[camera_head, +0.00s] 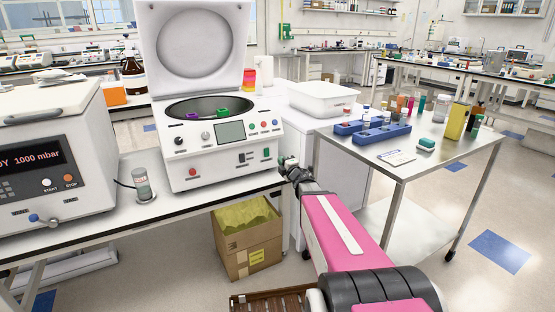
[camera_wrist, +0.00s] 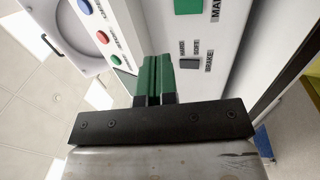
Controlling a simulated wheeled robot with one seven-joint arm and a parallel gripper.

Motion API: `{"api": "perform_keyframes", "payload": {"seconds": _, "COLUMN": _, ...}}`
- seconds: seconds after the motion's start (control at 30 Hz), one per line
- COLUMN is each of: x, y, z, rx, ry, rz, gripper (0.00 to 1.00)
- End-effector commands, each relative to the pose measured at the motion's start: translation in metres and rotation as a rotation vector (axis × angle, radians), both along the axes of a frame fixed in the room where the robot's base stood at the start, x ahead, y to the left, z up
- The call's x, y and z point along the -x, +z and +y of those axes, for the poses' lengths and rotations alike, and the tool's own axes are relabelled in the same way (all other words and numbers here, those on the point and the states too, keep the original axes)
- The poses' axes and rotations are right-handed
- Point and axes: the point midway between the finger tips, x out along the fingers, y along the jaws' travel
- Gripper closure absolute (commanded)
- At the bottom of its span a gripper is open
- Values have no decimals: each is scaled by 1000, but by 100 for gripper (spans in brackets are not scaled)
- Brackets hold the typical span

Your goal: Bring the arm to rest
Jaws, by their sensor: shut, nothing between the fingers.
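My gripper (camera_wrist: 153,82) shows in the wrist view with its two green fingers together and nothing between them. In the head view my gripper (camera_head: 287,162) is at the end of my pink arm, just off the right front corner of the centrifuge. The white centrifuge (camera_head: 190,172) stands on the bench with its lid (camera_head: 195,45) raised. A purple and a green item sit in its open bowl. In the wrist view the centrifuge front panel (camera_wrist: 205,60) with its buttons is very close to the fingers; I cannot tell whether they touch it.
A white device (camera_head: 60,150) reading 1000 mbar stands on the left of the bench (camera_head: 200,207). A steel cart (camera_head: 440,150) with blue tube racks (camera_head: 385,134) is at the right. A cardboard box (camera_head: 245,250) is under the bench. Open floor lies at the right.

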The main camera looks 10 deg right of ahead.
Motion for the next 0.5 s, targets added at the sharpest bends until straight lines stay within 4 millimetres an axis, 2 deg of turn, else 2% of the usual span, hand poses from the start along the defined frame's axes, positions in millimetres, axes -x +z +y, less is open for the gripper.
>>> {"api": "perform_keyframes", "payload": {"seconds": 0.1, "x": 7, "y": 1, "z": -2, "rx": 0, "ry": 0, "rz": 0, "gripper": 100}}
{"api": "perform_keyframes", "payload": {"seconds": 0.5, "x": 7, "y": -1, "z": -4, "rx": -19, "ry": -18, "rz": 20, "gripper": 100}}
